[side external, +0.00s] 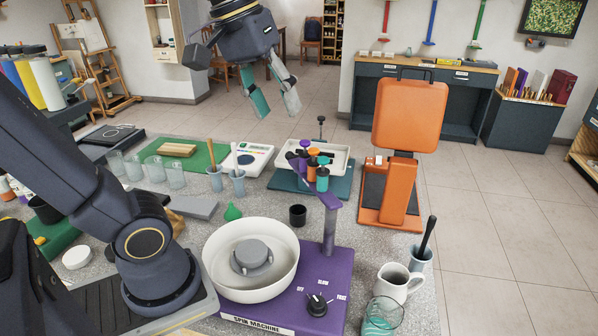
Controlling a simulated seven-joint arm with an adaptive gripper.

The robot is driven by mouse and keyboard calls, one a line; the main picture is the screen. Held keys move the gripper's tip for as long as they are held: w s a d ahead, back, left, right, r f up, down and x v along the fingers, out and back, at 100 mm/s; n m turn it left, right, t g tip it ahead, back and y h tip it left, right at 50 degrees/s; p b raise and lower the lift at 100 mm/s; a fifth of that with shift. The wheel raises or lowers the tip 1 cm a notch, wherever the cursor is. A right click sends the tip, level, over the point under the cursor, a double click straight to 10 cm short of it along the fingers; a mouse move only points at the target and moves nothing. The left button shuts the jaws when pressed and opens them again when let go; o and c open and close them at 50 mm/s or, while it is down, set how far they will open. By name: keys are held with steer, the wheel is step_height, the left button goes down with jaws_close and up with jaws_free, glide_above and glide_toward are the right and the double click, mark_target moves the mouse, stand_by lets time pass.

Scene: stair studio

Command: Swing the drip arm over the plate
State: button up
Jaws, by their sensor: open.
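The spin machine has a purple base (325,268) on the counter, with a white bowl (222,262) on it. A round grey piece (252,256) sits in the middle of the bowl; I cannot tell whether it is the plate or a holder. The purple drip arm (328,199) tops a grey-purple post (330,232) right of the bowl. It points toward the back and slightly left, away from the bowl's centre, and carries purple, orange and teal bottles. My gripper (277,109) is open and empty, with teal and pale fingers, above and behind the drip arm.
A white tray (338,160) is behind the bottles. A black cup (298,215) and green bulb (232,212) stand behind the bowl.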

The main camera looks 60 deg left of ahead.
steer(key=w+a+r+n+g, duration=0.1)
steer(key=w+a+r+n, duration=0.35)
steer(key=w, duration=0.25)
steer(key=n+g+h, duration=0.2)
steer(key=n, duration=0.3)
glide_above(288, 154)
steer(key=w+d, duration=0.1)
steer(key=d, duration=0.1)
step_height(288, 154, down, 4)
steer(key=r, duration=0.1)
steer(key=a+f+n+h, duration=0.1)
steer(key=a+f+n, duration=0.1)
steer(key=a+f, duration=0.8)
steer(key=shift+g, duration=0.4)
steer(key=x, duration=1.6)
steer(key=shift+s+d+f, duration=0.15)
steer(key=shift+d+f, duration=0.05)
steer(key=shift+d, duration=0.3)
jaws_close()
